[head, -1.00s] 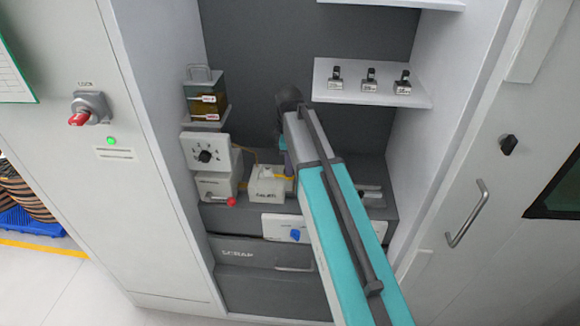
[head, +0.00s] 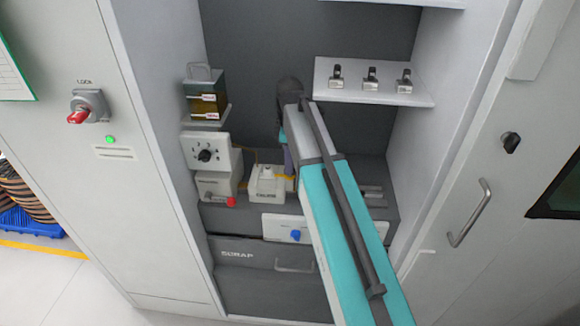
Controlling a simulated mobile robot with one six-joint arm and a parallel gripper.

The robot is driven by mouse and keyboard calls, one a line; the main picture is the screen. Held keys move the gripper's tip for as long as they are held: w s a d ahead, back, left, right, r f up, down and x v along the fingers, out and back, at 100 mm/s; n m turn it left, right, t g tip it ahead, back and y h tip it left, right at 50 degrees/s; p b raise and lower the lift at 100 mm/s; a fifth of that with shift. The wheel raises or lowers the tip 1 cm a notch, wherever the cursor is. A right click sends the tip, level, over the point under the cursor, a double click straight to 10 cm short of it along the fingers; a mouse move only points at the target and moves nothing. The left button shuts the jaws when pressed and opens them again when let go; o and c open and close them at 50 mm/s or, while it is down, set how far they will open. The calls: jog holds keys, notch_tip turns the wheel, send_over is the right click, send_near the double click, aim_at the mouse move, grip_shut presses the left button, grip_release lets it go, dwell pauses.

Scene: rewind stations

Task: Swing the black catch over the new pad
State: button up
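My teal and grey arm reaches into the grey bay and covers the area right of a small white labelled block (head: 265,187). The end of my arm bends down behind its own upper link, and only a pale sliver of it shows just right of the block. My gripper's fingers are hidden, so what they touch or hold does not show. I cannot make out the black catch or the new pad. They may be hidden by my arm or too small to tell.
Left of the block stand a white box with a black knob (head: 206,154) and a unit with a red knob (head: 231,202). Below are a panel with a blue knob (head: 295,235) and the SCRAP drawer (head: 255,256). A white shelf (head: 345,96) holds several small black-topped pieces.

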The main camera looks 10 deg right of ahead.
jog(key=shift+s+r, duration=0.1)
jog(key=shift+r, duration=0.5)
jog(key=s+r+b, duration=0.1)
jog(key=s+b, duration=0.3)
jog(key=s, duration=1.1)
jog(key=shift+s+r, duration=0.25)
jog(key=shift+s, duration=0.15)
